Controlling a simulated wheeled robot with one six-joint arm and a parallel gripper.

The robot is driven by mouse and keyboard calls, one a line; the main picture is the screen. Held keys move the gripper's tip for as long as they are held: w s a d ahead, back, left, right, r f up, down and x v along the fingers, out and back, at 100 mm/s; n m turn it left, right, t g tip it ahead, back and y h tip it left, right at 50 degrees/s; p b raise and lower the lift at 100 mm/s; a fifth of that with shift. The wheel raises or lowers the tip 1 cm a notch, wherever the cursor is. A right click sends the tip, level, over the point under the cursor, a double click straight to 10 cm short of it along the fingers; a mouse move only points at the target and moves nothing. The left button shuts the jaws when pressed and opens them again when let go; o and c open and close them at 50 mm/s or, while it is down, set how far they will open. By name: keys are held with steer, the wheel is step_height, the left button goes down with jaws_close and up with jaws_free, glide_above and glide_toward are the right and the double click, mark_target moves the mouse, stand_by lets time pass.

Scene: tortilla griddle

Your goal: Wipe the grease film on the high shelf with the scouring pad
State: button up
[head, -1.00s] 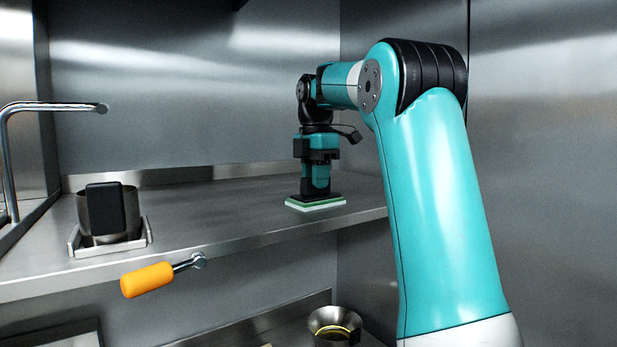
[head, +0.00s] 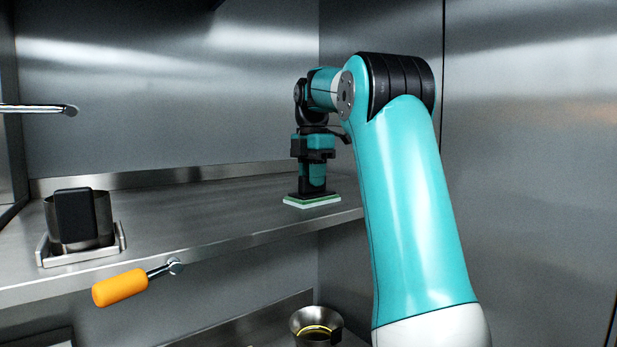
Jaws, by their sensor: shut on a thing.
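The high shelf (head: 190,225) is a bare steel surface that runs across the picture. My gripper (head: 312,186) points down over its right part. It is shut on the scouring pad (head: 312,202), a flat pad with a green layer, a pale edge and a black top. The pad lies flat at the shelf surface, near the front edge; I cannot tell whether it touches. I cannot make out the grease film; the pad and gripper hide part of the shelf.
A metal pot with a black block (head: 75,217) stands in a square holder at the shelf's left. An orange handle (head: 120,288) sticks out below the front edge. A faucet (head: 40,109) is at the left. A metal bowl (head: 317,326) sits lower down. The shelf's middle is clear.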

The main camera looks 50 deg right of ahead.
mark_target(322, 191)
steer(key=shift+s+d+f, duration=0.1)
steer(key=shift+s+d, duration=0.1)
steer(key=shift+d, duration=0.55)
steer(key=shift+s+d+f, duration=0.1)
steer(key=shift+s+d, duration=0.1)
steer(key=shift+d, duration=0.5)
steer(key=o, duration=0.7)
steer(key=shift+c, duration=0.2)
steer(key=shift+f+b, duration=0.55)
steer(key=shift+f, duration=0.1)
steer(key=shift+c, duration=0.5)
jaws_close()
steer(key=shift+r+p, duration=0.6)
steer(key=shift+r, duration=1.9)
